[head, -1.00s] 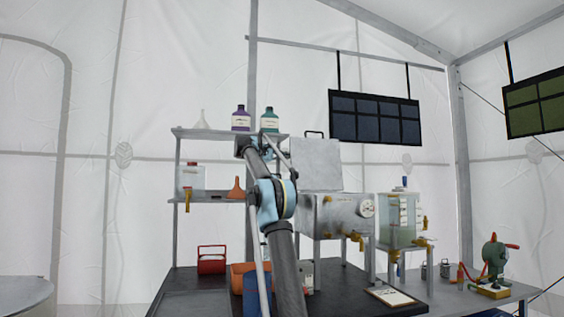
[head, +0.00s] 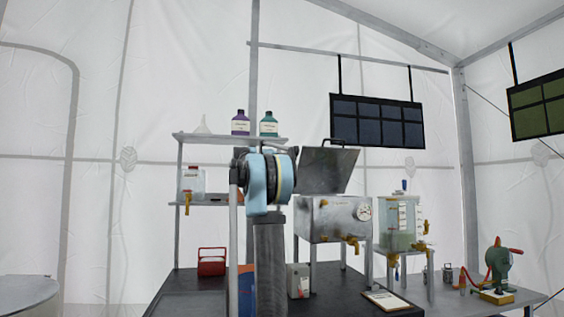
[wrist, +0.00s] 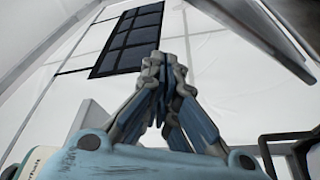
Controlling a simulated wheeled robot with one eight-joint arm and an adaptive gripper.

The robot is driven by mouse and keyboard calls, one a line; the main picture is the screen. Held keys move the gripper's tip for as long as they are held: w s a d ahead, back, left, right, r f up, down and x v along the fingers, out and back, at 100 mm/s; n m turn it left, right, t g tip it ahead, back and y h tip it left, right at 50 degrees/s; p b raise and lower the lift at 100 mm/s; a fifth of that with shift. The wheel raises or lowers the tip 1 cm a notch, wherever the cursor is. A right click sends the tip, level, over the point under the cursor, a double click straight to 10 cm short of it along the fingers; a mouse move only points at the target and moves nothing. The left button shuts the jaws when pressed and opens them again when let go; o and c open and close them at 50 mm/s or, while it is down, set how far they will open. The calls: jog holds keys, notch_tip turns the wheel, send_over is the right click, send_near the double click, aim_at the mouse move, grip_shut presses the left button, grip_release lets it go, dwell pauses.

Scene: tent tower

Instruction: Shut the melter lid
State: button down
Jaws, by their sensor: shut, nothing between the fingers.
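The melter (head: 345,222) is a grey metal box with a round gauge and brass taps, on a stand in the head view. Its lid (head: 328,170) is open, raised above the box and tilted, with a dark handle (head: 338,142) on its upper edge. My gripper (wrist: 160,65) is shut and empty in the wrist view, its fingertips together. In the head view my own arm hides the gripper, just left of the lid. I cannot tell whether it touches the lid. A grey panel at the wrist view's upper right may be the lid.
Left of the melter a shelf (head: 215,136) bears a purple-labelled bottle (head: 240,123) and a green bottle (head: 269,124). A clear tank (head: 400,232) with brass taps stands right of the melter. A clipboard (head: 387,300) lies on the dark bench in front.

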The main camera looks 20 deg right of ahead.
aim_at(304, 164)
jog(key=s+f+m, duration=0.1)
jog(key=s+m, duration=0.1)
jog(key=s+f+m+g+h, duration=0.1)
jog(key=s+f+m, duration=0.1)
jog(key=s, duration=0.1)
jog(key=s+a+f+m+g, duration=0.1)
jog(key=s+f+m, duration=0.1)
jog(key=s, duration=0.1)
jog(key=shift+f+m+h, duration=0.1)
jog(key=shift+m+h, duration=0.3)
jog(key=s+f+m+g, duration=0.3)
jog(key=s+f+m, duration=0.2)
jog(key=f, duration=0.5)
jog(key=shift+a+f+m+h, duration=0.3)
jog(key=shift+a+m, duration=0.05)
jog(key=shift+m, duration=1.05)
jog(key=shift+f, duration=0.15)
